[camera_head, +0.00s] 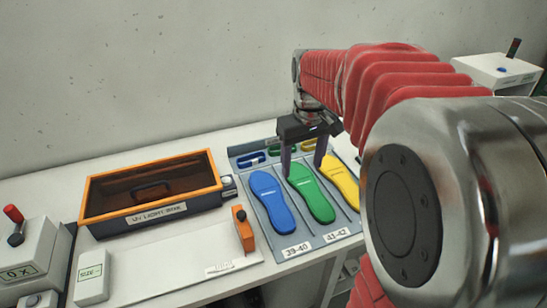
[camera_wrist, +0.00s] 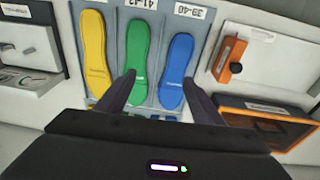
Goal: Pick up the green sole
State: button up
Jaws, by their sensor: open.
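The green sole (camera_head: 312,196) lies flat in the middle lane of a grey rack (camera_head: 298,252), between a blue sole (camera_head: 271,203) and a yellow sole (camera_head: 344,182). My gripper (camera_head: 303,175) is open and empty, fingers pointing down near the far end of the green sole. In the wrist view, the green sole (camera_wrist: 138,56) stands left of the middle, with the blue sole (camera_wrist: 177,70) on its right and the yellow sole (camera_wrist: 96,52) on its left. In that view my fingers (camera_wrist: 160,88) spread around the ends of the green and blue soles. Contact cannot be told.
The orange-rimmed UV light box (camera_head: 152,190) stands left of the rack. A white measuring board with an orange block (camera_head: 243,229) lies in front of it. A lever box (camera_head: 22,250) is at far left. Rack labels (camera_head: 296,250) mark the lanes. A wall stands behind.

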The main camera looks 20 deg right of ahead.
jog(key=g, duration=0.1)
send_over(315, 196)
notch_tip(315, 196, down, 4)
jog(key=shift+f, duration=0.1)
jog(key=shift+f, duration=4.3)
jog(key=shift+f, duration=2.6)
jog(key=shift+c, duration=0.2)
jog(key=c, duration=0.9)
